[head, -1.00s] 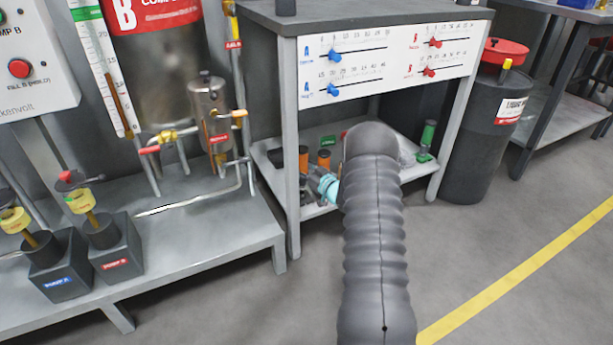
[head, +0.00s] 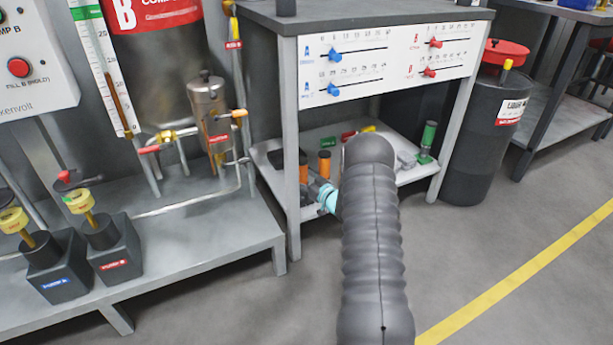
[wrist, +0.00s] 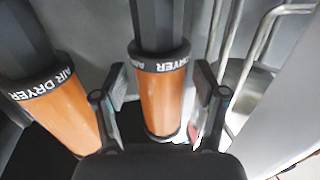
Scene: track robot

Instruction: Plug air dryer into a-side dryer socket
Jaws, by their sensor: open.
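Two orange cylinders with black collars marked AIR DRYER stand in the wrist view. One air dryer (wrist: 160,103) is between the spread fingers of my gripper (wrist: 160,88), with gaps on both sides. The other air dryer (wrist: 62,108) is to the left, outside the fingers. In the head view the dryers show as a left orange cylinder (head: 303,172) and a right one (head: 324,162) on the lower shelf. My arm hides part of the shelf, and the gripper is small and dark there. I cannot make out the a-side dryer socket in either view.
The lower shelf (head: 408,178) also holds a green cylinder (head: 427,137) and small coloured items. A bench leg (head: 292,165) stands close left of my wrist. The slider panel (head: 385,62) is above. Metal pipes (wrist: 262,40) are right of the dryers.

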